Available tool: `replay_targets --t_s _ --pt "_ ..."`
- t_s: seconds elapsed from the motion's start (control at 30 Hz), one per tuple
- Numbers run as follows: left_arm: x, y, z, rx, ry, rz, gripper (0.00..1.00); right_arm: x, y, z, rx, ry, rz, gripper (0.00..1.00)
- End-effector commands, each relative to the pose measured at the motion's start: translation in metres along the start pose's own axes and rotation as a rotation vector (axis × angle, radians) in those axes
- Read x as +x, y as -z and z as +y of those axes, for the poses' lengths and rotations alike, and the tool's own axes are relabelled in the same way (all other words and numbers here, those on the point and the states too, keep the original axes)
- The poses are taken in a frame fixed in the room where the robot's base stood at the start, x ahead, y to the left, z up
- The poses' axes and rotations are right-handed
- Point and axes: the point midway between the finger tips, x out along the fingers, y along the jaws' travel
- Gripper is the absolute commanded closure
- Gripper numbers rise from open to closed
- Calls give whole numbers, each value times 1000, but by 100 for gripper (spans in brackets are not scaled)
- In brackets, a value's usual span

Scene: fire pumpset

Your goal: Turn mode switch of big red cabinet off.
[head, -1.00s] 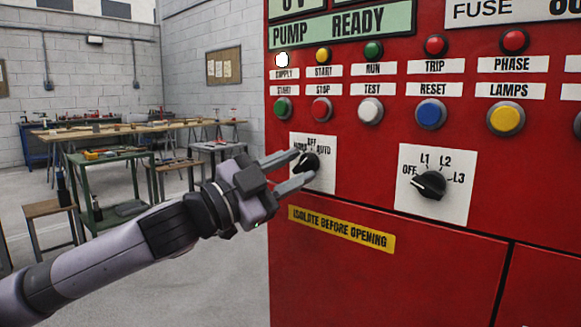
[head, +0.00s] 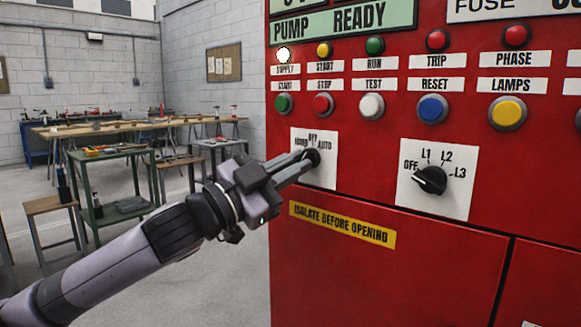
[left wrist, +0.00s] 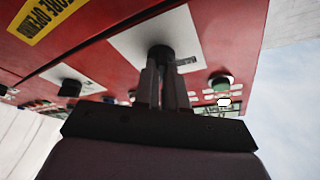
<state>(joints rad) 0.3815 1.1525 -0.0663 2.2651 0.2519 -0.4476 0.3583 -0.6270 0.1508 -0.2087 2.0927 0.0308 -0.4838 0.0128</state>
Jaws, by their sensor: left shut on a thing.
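The big red cabinet (head: 340,275) fills the right side of the head view. Its mode switch (head: 313,157) is a black knob on a white plate marked OFF and AUTO, with a third label partly hidden by my gripper. My left gripper (head: 305,160) is shut on the knob, its fingers on either side of it. In the left wrist view the black knob (left wrist: 160,52) shows at the fingertips. The knob's pointer is mostly hidden, so I cannot tell its position. My right gripper is not in view.
A second black rotary switch (head: 430,180), marked OFF, L1, L2, L3, sits to the right. Several coloured push buttons, among them a red one (head: 321,104), are in a row above. A green workbench (head: 115,180) stands well behind at the left.

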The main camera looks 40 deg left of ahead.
Motion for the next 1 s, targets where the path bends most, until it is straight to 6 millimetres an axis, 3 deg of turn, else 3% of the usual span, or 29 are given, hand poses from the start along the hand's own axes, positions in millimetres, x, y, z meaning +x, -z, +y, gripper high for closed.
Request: replay_targets --t_s 0.6,1.0 --pt "2 3 1 -446 188 1 100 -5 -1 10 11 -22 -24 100" --pt "1 2 2 -580 246 2 100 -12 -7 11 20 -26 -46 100"
